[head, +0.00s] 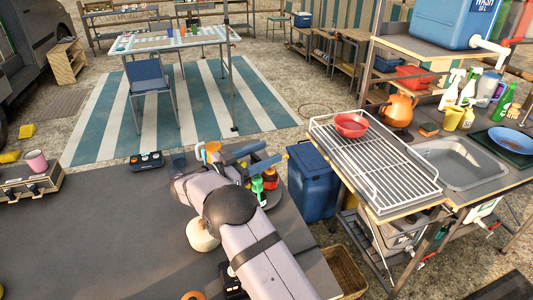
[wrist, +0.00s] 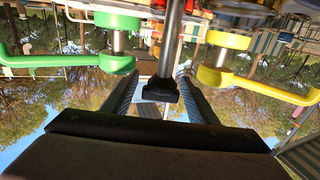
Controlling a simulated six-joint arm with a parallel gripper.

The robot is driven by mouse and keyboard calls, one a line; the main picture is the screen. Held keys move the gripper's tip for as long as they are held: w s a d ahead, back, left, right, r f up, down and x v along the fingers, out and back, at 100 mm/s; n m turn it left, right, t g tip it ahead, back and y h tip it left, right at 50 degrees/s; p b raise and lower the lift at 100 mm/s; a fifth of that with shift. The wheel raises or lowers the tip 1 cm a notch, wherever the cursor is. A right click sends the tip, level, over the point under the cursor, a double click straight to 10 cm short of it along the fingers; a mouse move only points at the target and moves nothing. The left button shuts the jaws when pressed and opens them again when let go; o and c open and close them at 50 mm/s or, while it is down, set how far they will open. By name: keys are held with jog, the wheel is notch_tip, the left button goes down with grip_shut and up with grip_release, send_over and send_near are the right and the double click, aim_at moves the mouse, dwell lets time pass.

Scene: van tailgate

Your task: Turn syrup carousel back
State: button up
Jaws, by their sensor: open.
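The syrup carousel (head: 274,199) stands at the right edge of the dark tailgate in the head view, partly hidden by my arm. Small bottles stand on it, among them a green-topped bottle (head: 257,186) and a red bottle (head: 270,178). My gripper (head: 252,160) is open above it. In the wrist view, a dark central post with a black end (wrist: 163,88) shows between my open fingers (wrist: 160,98). A green pump head (wrist: 116,62) is left of the post and a yellow pump head (wrist: 220,75) is right of it. I cannot tell whether the fingers touch anything.
A blue bin (head: 312,185) stands right of the tailgate, beside a wire drying rack (head: 378,160) holding a red bowl (head: 351,125). A pale round pot (head: 201,236) is close to my arm. A stove (head: 28,183) with a pink mug is far left. The tailgate's left middle is clear.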

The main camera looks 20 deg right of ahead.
aim_at(254, 157)
jog(key=shift+b+v, duration=0.6)
jog(key=shift+v, duration=2.6)
jog(key=c, duration=0.5)
jog(key=shift+a, duration=0.4)
jog(key=c, duration=0.6)
jog(key=a+r+t, duration=0.1)
jog(key=a, duration=0.1)
jog(key=a+r, duration=0.1)
jog(key=a, duration=0.2)
jog(key=a+r+n+t+y, duration=0.1)
jog(key=a, duration=0.1)
jog(key=shift+s+a+r+t, duration=0.2)
jog(key=shift+s+r+t, duration=0.1)
jog(key=shift+r, duration=0.1)
grip_shut()
jog(key=s+a+r+t+y, duration=0.1)
jog(key=s+a+t+y, duration=0.25)
jog(key=a, duration=0.45)
jog(key=f+m, duration=0.2)
jog(key=m, duration=0.2)
jog(key=f+m+y, duration=0.1)
jog(key=f+m, duration=0.1)
jog(key=m, duration=0.2)
jog(key=a+f+m+y, duration=0.1)
jog(key=f+m, duration=0.1)
jog(key=m, duration=0.3)
jog(key=shift+p, duration=0.4)
